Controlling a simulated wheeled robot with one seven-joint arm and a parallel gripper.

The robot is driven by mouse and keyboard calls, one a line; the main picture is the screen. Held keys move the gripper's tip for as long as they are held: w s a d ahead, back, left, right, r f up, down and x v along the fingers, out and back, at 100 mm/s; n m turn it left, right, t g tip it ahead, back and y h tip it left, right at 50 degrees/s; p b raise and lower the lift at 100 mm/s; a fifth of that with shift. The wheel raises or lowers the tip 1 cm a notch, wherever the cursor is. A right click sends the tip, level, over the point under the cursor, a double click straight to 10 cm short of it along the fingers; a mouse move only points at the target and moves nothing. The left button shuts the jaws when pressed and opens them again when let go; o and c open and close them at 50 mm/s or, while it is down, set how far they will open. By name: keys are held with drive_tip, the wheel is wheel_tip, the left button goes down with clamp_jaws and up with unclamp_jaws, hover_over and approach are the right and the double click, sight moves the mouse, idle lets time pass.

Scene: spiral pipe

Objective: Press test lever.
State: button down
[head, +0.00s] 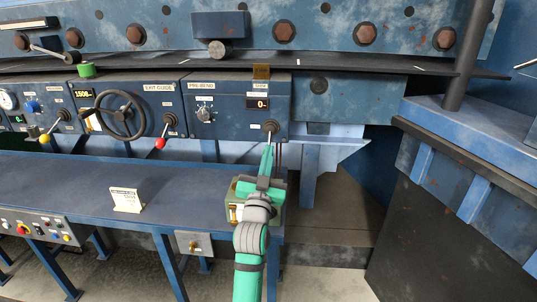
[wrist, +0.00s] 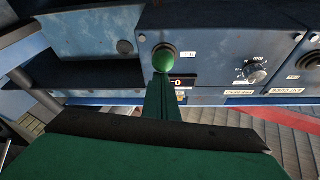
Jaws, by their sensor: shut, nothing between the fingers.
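A short lever with a dark round base (head: 270,126) sticks out at the lower right of the PRE-BEND panel (head: 232,100). In the wrist view its green ball knob (wrist: 164,61) shows just past my fingertips. No label naming it as the test lever is readable. My gripper (head: 267,150) is shut and empty, its narrow green fingers pointing at the lever. In the wrist view the fingers (wrist: 163,84) end right by the knob; I cannot tell whether they touch it. The lever's lower part is largely hidden by the fingers in the head view.
A red-knobbed lever (head: 160,143), a handwheel (head: 119,115) and a yellow-knobbed lever (head: 45,139) lie to the left. A blue bench (head: 80,186) with a small sign (head: 126,199) runs below the panels. A blue machine block (head: 470,150) stands at right.

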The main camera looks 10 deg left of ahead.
drive_tip(key=shift+w+f, duration=0.25)
drive_tip(key=shift+f, duration=0.7)
wheel_tip(320, 180, up, 5)
drive_tip(key=s+d, duration=0.1)
drive_tip(key=s, duration=0.1)
drive_tip(key=s+f, duration=0.5)
drive_tip(key=s, duration=0.2)
drive_tip(key=shift+s+f, duration=0.3)
idle(0.7)
idle(0.4)
drive_tip(key=shift+s, duration=0.1)
